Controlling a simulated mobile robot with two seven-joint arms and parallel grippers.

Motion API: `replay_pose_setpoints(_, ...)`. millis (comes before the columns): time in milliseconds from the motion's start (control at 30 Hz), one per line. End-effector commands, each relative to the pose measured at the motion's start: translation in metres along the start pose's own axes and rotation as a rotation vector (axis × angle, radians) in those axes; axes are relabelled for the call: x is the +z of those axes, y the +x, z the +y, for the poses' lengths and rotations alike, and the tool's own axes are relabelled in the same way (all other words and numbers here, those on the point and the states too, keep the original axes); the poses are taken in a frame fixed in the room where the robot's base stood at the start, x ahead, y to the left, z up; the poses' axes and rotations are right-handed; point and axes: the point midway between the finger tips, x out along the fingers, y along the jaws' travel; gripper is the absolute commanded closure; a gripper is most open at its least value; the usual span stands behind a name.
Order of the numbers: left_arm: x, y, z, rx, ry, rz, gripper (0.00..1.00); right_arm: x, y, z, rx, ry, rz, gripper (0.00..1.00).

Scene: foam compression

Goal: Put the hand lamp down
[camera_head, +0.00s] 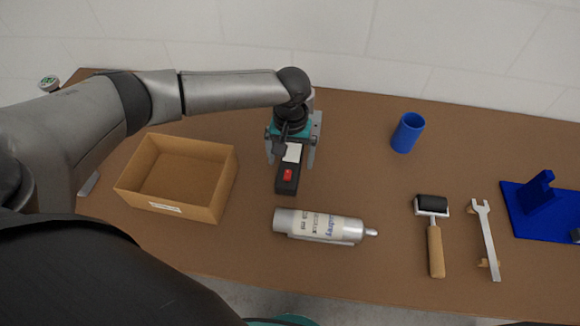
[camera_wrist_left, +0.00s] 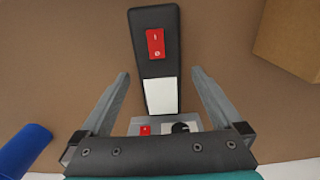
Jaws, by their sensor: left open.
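The hand lamp (camera_head: 287,180) is a slim black body with a red switch and a white panel. It appears to lie on the brown table, and it also shows in the left wrist view (camera_wrist_left: 155,45). My left gripper (camera_head: 291,160) is over the lamp with its fingers open. In the left wrist view its fingers (camera_wrist_left: 160,76) stand on either side of the lamp, with gaps between them and the body. The lamp's far end is partly hidden by the gripper. My right gripper is not in view.
An empty cardboard box (camera_head: 222,196) stands left of the lamp. A silver-white bottle (camera_head: 322,226) lies in front of it. A blue cup (camera_head: 408,132), a roller (camera_head: 434,235), a wrench (camera_head: 486,240) and a blue stand (camera_head: 545,200) are to the right.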

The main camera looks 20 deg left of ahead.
Motion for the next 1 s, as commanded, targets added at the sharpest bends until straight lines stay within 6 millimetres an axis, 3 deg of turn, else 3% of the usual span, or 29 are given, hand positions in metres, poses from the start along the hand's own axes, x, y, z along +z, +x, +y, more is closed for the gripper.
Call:
replay_pose_setpoints(300, -0.0002, 0.0045, -0.0002, 0.000, 0.000, 0.001, 0.02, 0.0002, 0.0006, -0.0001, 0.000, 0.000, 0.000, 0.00)
replay_pose_setpoints(1000, -0.0004, 0.0040, -0.0004, 0.000, -0.001, 0.001, 0.81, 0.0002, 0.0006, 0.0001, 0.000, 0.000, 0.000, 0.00)
